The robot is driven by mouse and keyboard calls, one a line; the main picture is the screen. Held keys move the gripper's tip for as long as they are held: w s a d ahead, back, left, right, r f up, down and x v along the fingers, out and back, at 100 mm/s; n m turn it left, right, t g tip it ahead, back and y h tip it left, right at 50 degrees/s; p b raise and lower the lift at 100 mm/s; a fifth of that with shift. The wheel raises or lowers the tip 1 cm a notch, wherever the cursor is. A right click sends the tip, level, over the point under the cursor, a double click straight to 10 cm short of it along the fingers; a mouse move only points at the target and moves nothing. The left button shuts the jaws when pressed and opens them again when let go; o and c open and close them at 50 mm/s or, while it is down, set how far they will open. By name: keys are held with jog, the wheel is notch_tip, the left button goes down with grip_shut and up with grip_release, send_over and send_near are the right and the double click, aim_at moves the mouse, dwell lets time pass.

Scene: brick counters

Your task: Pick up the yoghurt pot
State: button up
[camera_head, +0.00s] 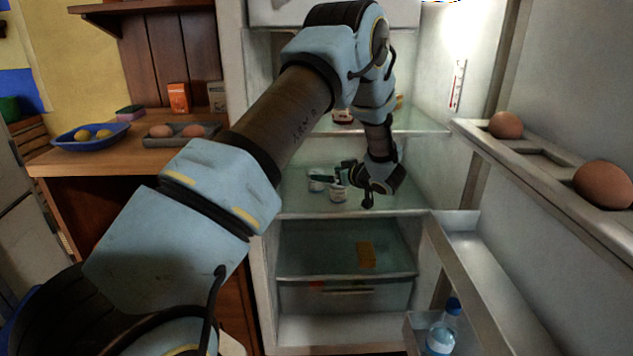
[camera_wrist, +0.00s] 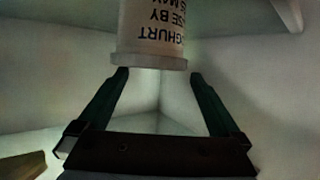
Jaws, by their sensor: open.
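The yoghurt pot (camera_wrist: 152,30) is pale, with dark lettering that reads upside down in the wrist view, where it is cut off by the top edge. My gripper (camera_wrist: 158,76) is open, with one dark green finger on each side just below the pot's lower rim in the picture. I cannot tell whether either finger touches it.
The open fridge door at the right has a rack (camera_head: 545,165) with eggs and a lower bin holding a water bottle (camera_head: 441,330). A glass shelf (camera_head: 420,122) lies above my gripper. A blue dish (camera_head: 70,137) and egg tray (camera_head: 165,142) sit on the left counter.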

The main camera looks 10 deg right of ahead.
aim_at(317, 173)
jog(key=x, duration=0.6)
jog(key=shift+w+a, duration=0.2)
jog(key=shift+a, duration=0.1)
jog(key=shift+c, duration=0.4)
jog(key=c, duration=1.4)
jog(key=shift+s, duration=0.1)
